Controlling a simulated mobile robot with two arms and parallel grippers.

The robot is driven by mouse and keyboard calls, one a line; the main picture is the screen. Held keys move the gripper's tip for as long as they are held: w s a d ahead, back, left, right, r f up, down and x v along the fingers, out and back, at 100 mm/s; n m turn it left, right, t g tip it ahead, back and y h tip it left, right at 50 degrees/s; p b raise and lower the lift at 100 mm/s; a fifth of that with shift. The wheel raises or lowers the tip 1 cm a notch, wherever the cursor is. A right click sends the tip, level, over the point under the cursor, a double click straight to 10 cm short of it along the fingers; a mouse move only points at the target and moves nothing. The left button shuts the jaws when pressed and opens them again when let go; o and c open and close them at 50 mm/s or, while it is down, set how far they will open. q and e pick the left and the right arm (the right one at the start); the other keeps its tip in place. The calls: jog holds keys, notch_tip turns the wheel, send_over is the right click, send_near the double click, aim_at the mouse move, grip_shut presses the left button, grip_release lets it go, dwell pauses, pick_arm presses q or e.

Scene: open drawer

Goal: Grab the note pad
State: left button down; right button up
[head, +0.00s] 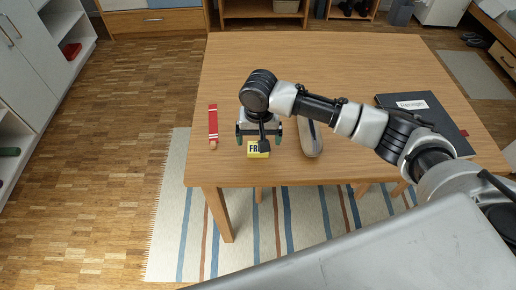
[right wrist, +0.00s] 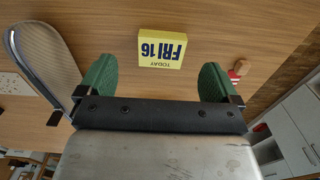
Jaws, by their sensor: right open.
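In the right wrist view the pad (right wrist: 161,48) reads "TODAY FRI 16" and appears upside down. My right gripper (head: 259,140) is above the pad, pointing down, and partly covers it in the head view. Its two green fingers are apart, with nothing between them touching. In the right wrist view the pad lies beyond the fingertips (right wrist: 158,72), roughly centred between them. My left gripper is not in view.
A wooden table (head: 330,60) holds a red striped item (head: 213,122) left of the pad and a long grey rounded object (head: 311,140) to its right. A dark folder (head: 436,112) with a white label lies at the right. The back of the table is clear.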

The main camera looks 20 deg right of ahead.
jog(key=f, duration=0.5)
jog(key=shift+w+f, duration=0.1)
jog(key=shift+w, duration=0.3)
jog(key=c, duration=1)
